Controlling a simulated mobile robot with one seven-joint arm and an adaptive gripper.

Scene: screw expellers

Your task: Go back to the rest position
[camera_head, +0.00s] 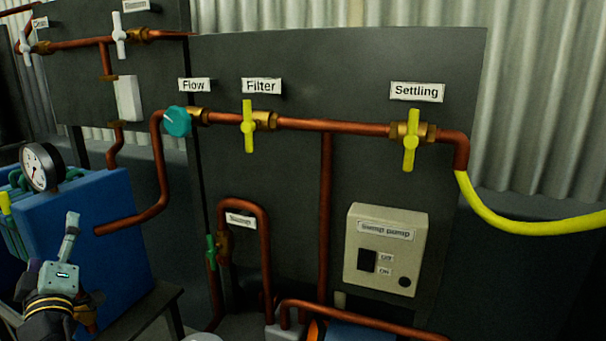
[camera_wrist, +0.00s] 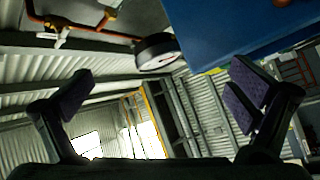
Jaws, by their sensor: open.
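My gripper (camera_wrist: 163,92) is open and empty in the wrist view. Its two dark fingers with purple pads stand wide apart, with nothing between them but the distant room. In the head view my wrist (camera_head: 55,290) shows at the lower left, in front of the blue box (camera_head: 105,230). The fingers are mostly hidden or too small to make out there. No marker of a rest position shows.
A gauge (camera_head: 42,167) sits by the blue box. The dark panel (camera_head: 290,210) carries copper pipes, a teal flow knob (camera_head: 177,121), yellow Filter (camera_head: 248,126) and Settling (camera_head: 411,139) valves, and a sump pump switch box (camera_head: 386,249). A yellow hose (camera_head: 520,222) leaves rightward.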

